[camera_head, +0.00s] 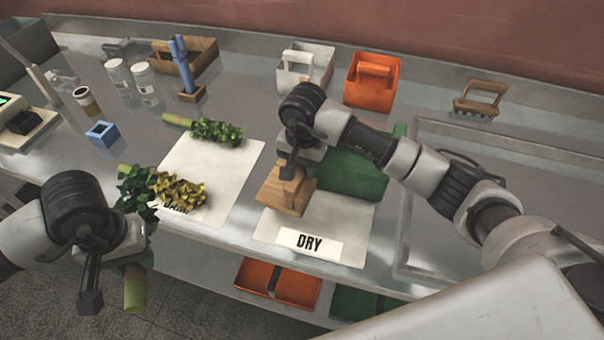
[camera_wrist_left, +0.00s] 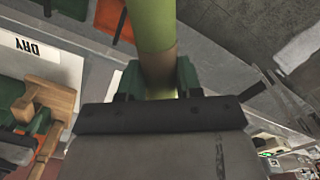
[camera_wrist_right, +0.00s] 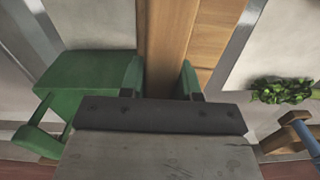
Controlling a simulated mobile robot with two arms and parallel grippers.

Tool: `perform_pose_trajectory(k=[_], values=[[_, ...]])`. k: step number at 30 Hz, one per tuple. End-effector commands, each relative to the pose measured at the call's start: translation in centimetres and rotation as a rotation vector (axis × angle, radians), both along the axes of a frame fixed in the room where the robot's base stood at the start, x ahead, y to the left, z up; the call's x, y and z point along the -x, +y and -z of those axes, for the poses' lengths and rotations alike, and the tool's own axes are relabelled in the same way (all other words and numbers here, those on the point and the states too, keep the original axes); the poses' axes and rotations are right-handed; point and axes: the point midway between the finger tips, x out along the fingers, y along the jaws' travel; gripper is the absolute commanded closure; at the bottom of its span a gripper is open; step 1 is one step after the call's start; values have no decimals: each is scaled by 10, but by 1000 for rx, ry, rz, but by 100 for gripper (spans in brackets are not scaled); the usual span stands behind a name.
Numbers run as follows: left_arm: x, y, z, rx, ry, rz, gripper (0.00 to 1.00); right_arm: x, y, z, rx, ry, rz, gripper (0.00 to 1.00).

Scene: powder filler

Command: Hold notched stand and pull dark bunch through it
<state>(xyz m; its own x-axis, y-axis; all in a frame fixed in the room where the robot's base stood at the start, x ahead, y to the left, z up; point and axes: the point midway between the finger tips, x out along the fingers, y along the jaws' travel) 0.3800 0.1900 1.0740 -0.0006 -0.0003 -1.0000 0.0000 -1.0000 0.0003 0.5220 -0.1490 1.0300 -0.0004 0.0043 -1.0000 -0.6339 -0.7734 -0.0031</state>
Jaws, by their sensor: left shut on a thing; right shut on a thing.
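The notched stand (camera_head: 284,196) is wooden and stands on the DRY mat near the front of the bench. My right gripper (camera_head: 293,168) is shut on its upright, which shows between the finger pads in the right wrist view (camera_wrist_right: 166,45). The dark bunch has dark green leaves (camera_head: 135,188) and a thick pale green stem (camera_head: 134,290). My left gripper (camera_head: 128,258) is shut on that stem, in front of the bench edge and well left of the stand. The stem crosses between its pads in the left wrist view (camera_wrist_left: 152,30). The notch is hidden.
A yellow bunch (camera_head: 182,192) and a green bunch (camera_head: 217,132) lie on the left pale mat (camera_head: 205,165). White (camera_head: 305,68) and orange (camera_head: 372,85) caddies stand at the back. Bare bench lies between the mats.

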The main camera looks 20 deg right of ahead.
Motion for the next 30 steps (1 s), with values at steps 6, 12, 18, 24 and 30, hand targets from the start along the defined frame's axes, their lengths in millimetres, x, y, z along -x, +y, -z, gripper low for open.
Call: perform_pose_trajectory(k=[6,12,18,24,30], values=[[0,0,5,0,-1,0,90,2,0,28,3,0,-2,100],[0,0,5,0,-1,0,90,2,0,31,3,-2,-3,100],[0,0,5,0,-1,0,90,2,0,31,3,-2,-3,100],[0,0,8,0,-1,0,90,2,-1,31,4,-3,-3,100],[0,0,16,0,-1,0,90,2,0,34,3,-4,-3,100]])
